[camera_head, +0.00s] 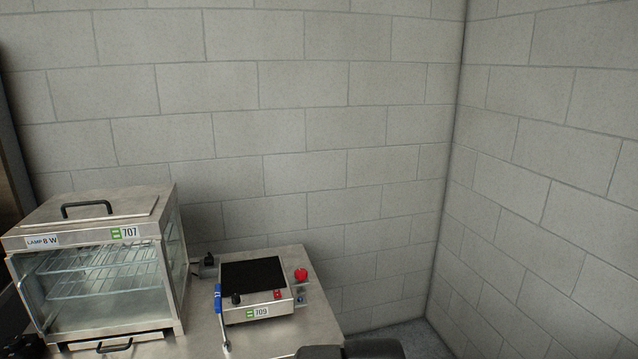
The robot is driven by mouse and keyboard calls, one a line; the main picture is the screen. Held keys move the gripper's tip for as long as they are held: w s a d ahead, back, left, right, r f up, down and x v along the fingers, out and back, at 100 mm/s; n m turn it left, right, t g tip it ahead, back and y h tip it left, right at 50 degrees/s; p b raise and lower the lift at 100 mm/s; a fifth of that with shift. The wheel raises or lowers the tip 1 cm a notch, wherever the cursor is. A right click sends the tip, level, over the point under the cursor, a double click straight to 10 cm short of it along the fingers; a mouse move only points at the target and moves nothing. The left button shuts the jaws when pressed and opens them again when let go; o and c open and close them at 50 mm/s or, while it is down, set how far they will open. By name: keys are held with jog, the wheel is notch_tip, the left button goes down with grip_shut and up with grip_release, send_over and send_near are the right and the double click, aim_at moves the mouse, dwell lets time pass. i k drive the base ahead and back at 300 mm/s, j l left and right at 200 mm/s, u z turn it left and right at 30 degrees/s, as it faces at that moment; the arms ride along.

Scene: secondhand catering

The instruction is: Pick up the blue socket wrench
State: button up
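The blue socket wrench (218,299) is on the steel table, along the left side of a small hot plate. Its blue handle points to the back and its thin silver shaft runs toward the table's front. I cannot tell whether it touches the hot plate. No fingers of my gripper show in this view.
The hot plate (254,276), labelled 709, has a black top, with a red button (301,275) at its right. A glass display warmer (106,280), labelled 707, stands at the left. Bare table (201,325) lies between them. Dark rounded shapes show at the bottom edge. Block walls close the back and right.

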aim_at(226, 345)
jog(key=k+l, duration=0.2)
jog(key=k, duration=0.25)
jog(key=k+l+u, duration=0.1)
jog(key=k+l, duration=0.15)
jog(key=k, duration=0.25)
